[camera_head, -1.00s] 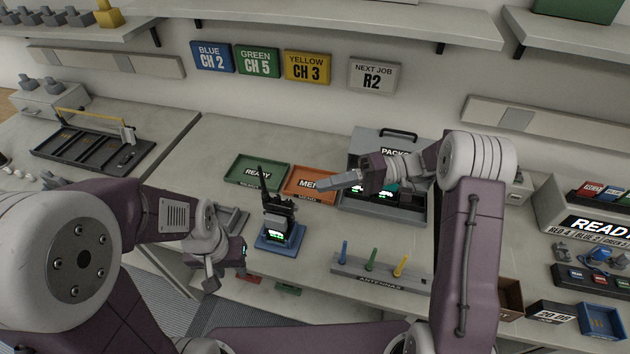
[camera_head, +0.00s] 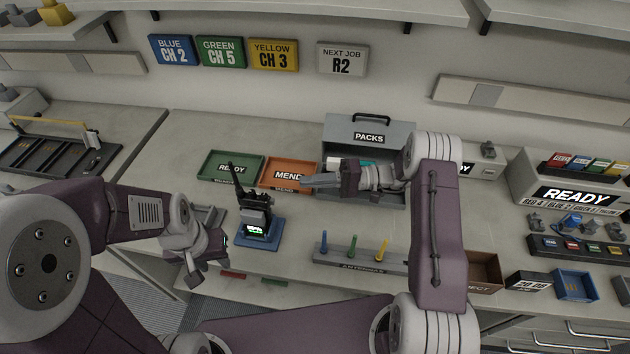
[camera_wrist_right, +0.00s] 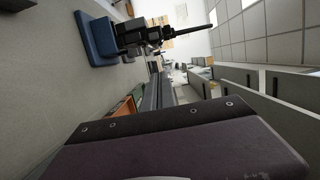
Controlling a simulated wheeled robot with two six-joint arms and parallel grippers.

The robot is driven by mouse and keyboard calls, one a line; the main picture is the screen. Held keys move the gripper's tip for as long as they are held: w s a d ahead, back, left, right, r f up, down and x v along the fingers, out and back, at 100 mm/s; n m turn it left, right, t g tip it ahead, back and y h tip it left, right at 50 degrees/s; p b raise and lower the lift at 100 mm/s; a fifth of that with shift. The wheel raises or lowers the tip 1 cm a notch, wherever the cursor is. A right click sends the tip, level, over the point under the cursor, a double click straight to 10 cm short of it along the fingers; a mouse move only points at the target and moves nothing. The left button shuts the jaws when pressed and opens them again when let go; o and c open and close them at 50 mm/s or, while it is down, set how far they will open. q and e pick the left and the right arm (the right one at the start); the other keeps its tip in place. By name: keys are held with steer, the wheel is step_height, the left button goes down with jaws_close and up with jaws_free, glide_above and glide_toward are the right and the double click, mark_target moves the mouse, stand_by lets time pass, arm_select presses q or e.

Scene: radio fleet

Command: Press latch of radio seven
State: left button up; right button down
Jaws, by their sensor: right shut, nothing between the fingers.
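A dark radio (camera_head: 255,212) with a black antenna and a lit green display stands upright on a blue stand (camera_head: 262,237) on the bench. Its number and its latch are too small to make out. In the right wrist view the radio (camera_wrist_right: 140,36) and the blue stand (camera_wrist_right: 97,40) show at the top, apart from my gripper. My right gripper (camera_head: 306,181) is shut and empty, in front of the orange MEND tray, up and right of the radio. My left gripper (camera_head: 205,274) hangs left of and below the radio, apart from it; its jaw opening is unclear.
The green READY tray (camera_head: 232,183) and the orange MEND tray (camera_head: 272,187) lie behind the radio. An open grey PACKS case (camera_head: 372,130) stands behind my right gripper. An antenna rack (camera_head: 345,257) with upright pegs stands right of the radio. Bench between radio and rack is clear.

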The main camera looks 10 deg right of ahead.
steer(key=s+a+p, duration=0.2)
steer(key=s+a, duration=0.1)
steer(key=a, duration=0.3)
steer(key=shift+s+a, duration=0.15)
steer(key=shift+a, duration=0.2)
